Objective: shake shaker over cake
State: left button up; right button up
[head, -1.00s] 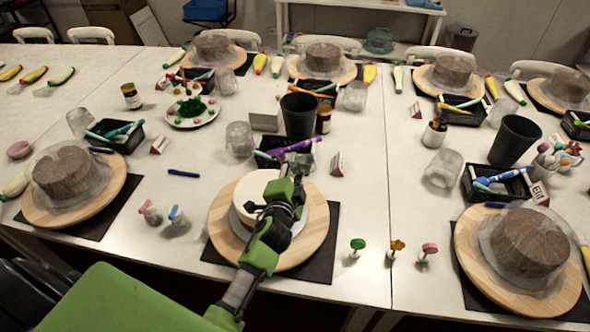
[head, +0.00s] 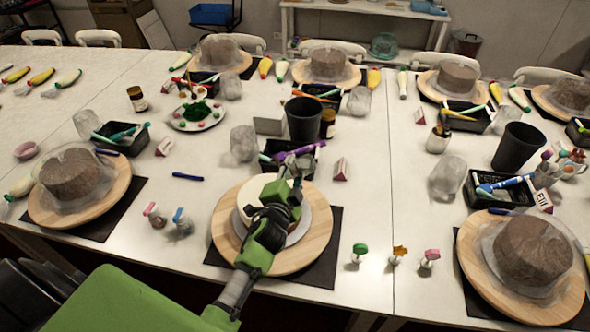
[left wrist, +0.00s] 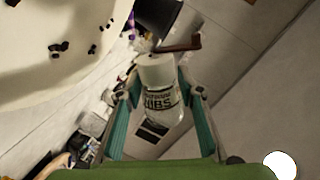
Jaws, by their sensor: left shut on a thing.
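My left gripper (head: 284,180) reaches over the cake with the white top (head: 251,194), which sits on a round wooden turntable (head: 318,240). In the left wrist view the teal fingers of my gripper (left wrist: 164,92) are shut on the shaker (left wrist: 160,104), a clear bottle with a white cap and a label partly reading "NIBS". The shaker is hidden behind my gripper in the head view. The pale cake top (left wrist: 40,75) fills the upper left of the wrist view, with several dark bits over it. I cannot tell whether all of them rest on it. My right gripper is out of view.
A black cup (head: 303,120) and a black tray (head: 268,160) with coloured tools stand just behind the cake. Brown cakes on turntables (head: 530,250) are at other places.

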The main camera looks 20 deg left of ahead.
pick_arm(q)
jog(key=shift+w+a+m, duration=0.2)
jog(key=shift+a+m, duration=0.15)
jog(key=shift+m, duration=0.05)
jog(key=shift+w+a+f+m+y, duration=0.1)
jog(key=shift+w+a+m+y, duration=0.15)
jog(key=shift+a+m, duration=0.3)
jog(key=shift+f, duration=0.15)
jog(key=shift+s+a+p, duration=0.4)
jog(key=shift+a+p, duration=0.05)
jog(key=shift+a, duration=0.2)
jog(key=shift+a+n, duration=0.1)
jog(key=shift+n, duration=0.15)
